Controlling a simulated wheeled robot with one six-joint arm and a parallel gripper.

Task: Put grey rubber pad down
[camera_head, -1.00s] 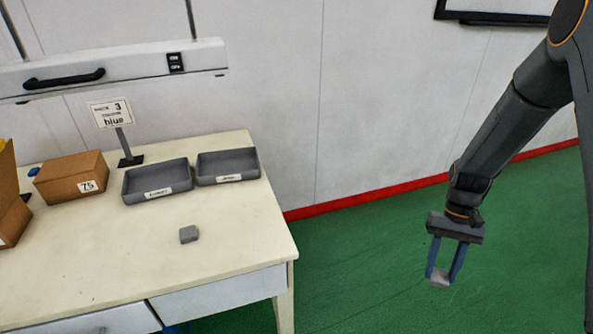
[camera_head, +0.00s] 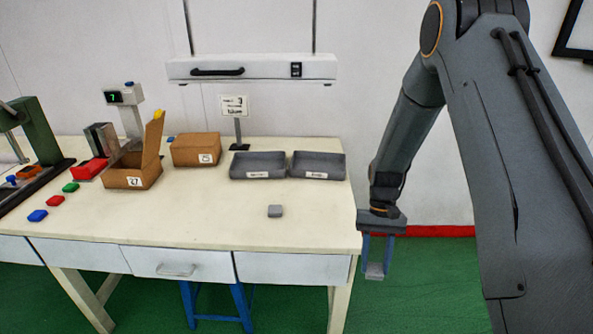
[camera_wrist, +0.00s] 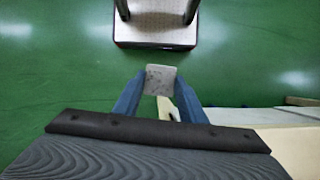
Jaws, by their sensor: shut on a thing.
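My gripper (camera_head: 376,268) points down beside the right end of the table, off its edge, with green floor beneath. Its two blue fingers are shut on a small grey pad (camera_head: 375,271). The held grey pad also shows between the fingertips in the wrist view (camera_wrist: 160,79), with a speckled light grey face. A second, similar grey pad (camera_head: 275,211) lies flat on the table top, apart from the gripper.
The cream table (camera_head: 210,235) has free room at its front and right. Two grey trays (camera_head: 258,174) (camera_head: 318,174) stand at the back. Cardboard boxes (camera_head: 130,178) (camera_head: 195,158), several coloured pieces (camera_head: 38,215) and a green press (camera_head: 40,135) are left. A sign (camera_head: 234,106) stands behind.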

